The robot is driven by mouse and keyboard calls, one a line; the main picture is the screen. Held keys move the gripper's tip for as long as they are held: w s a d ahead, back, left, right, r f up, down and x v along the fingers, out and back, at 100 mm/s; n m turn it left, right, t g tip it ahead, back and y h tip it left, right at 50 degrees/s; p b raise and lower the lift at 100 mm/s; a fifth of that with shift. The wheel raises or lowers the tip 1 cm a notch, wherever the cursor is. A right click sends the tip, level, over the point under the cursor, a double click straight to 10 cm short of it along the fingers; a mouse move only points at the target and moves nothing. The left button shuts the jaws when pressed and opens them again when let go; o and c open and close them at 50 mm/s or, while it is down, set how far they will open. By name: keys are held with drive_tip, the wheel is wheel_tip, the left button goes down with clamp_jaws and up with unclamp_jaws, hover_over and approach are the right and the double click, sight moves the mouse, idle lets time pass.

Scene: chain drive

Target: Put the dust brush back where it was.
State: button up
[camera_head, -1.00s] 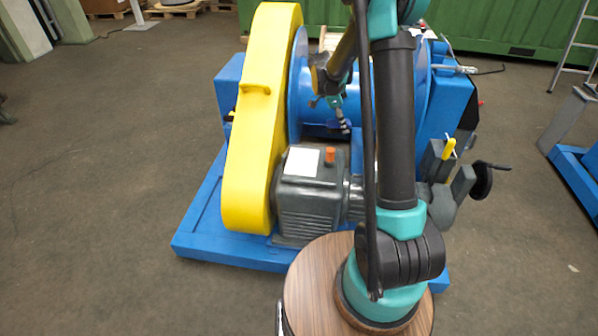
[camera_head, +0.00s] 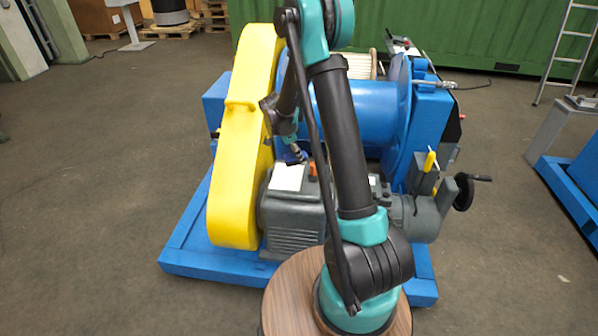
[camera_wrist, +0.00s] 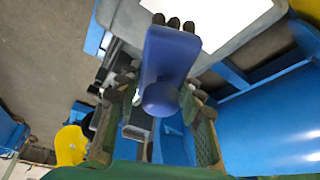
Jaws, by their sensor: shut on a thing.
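The dust brush (camera_wrist: 170,58) shows in the wrist view as a blue body with a round knob end toward me and dark bristle tufts at its far end. My gripper (camera_wrist: 158,95) is shut on it, with a finger on each side. In the head view my gripper (camera_head: 296,151) is small, above the dark gearbox (camera_head: 297,219) and close to the white sheet (camera_head: 287,177) on its top. In the wrist view the bristles overlap the edge of the white sheet (camera_wrist: 215,14). I cannot tell whether they touch it.
An orange knob (camera_head: 312,169) stands beside the sheet. The tall yellow chain guard (camera_head: 240,165) is close on the left, the blue drum (camera_head: 342,112) behind. A yellow-handled lever (camera_head: 430,161) and crank (camera_head: 464,191) are to the right.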

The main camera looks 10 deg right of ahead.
drive_tip(key=shift+f, duration=3.8)
drive_tip(key=shift+f, duration=0.35)
drive_tip(key=shift+f, duration=0.25)
drive_tip(key=o, duration=1.1)
